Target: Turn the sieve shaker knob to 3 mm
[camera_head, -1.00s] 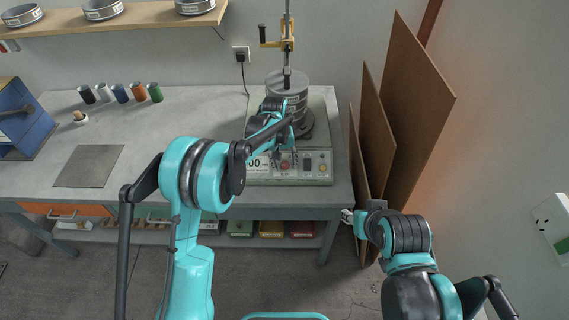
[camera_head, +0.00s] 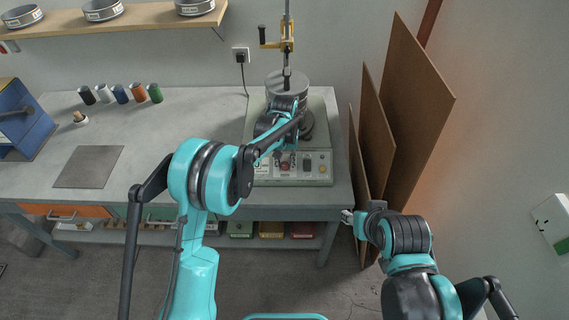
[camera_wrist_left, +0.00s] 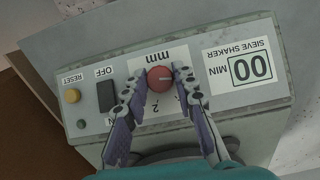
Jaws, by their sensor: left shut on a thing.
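The sieve shaker's control panel (camera_wrist_left: 230,100) appears upside down in the left wrist view. Its round red knob (camera_wrist_left: 160,78) sits on a white scale marked "mm". A pale pointer line on the knob points roughly to the right in that view. A "2" shows on the scale; other numerals are hidden by my fingers. My left gripper (camera_wrist_left: 160,80) is shut on the knob, one finger on each side. In the head view the knob (camera_head: 285,166) shows just below my left gripper (camera_head: 285,158). My right gripper (camera_head: 347,216) is off the bench's front right; its opening is unclear.
The panel also has a 00 MIN display (camera_wrist_left: 248,68), a black OFF switch (camera_wrist_left: 106,95) and a yellow RESET button (camera_wrist_left: 72,96). Brown boards (camera_head: 410,110) lean against the wall right of the bench.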

